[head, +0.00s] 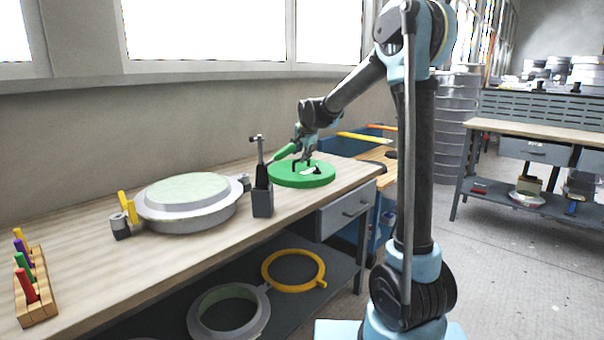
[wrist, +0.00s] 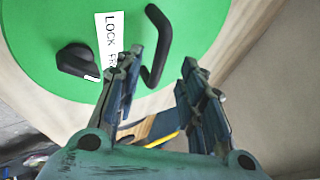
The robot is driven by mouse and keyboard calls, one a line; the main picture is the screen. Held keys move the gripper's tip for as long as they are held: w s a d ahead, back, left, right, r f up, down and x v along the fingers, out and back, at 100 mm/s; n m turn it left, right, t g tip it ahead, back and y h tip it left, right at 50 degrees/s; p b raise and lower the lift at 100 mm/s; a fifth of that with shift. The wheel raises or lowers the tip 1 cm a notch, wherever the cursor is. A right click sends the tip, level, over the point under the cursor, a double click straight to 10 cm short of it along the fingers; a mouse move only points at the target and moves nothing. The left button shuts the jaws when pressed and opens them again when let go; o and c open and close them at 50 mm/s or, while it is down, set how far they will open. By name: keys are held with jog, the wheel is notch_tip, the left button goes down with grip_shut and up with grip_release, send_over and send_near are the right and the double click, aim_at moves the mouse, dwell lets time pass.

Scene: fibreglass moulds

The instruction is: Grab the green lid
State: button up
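The green lid (head: 290,178) is a round disc lying flat on the workbench near its right end. In the wrist view the green lid (wrist: 45,40) shows a black bent handle (wrist: 157,45), a black knob (wrist: 76,61) and a white label (wrist: 109,40) with "LOCK" on it. My gripper (head: 308,160) is over the lid in the head view. In the wrist view my gripper (wrist: 162,65) is open, its two fingers apart, with the end of the handle showing between them. Whether a finger touches the handle I cannot tell.
On the workbench (head: 95,240), a round grey mould (head: 190,222) with a pale green top stands left of the lid. A dark holder with an upright tool (head: 262,200) stands between them. A wooden rack (head: 38,307) with coloured handles is at the left. A yellow ring (head: 268,272) lies on the lower shelf.

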aim_at(301, 166)
jog(key=x, duration=0.4)
jog(key=shift+d, duration=0.2)
jog(key=shift+c, duration=0.2)
grip_shut()
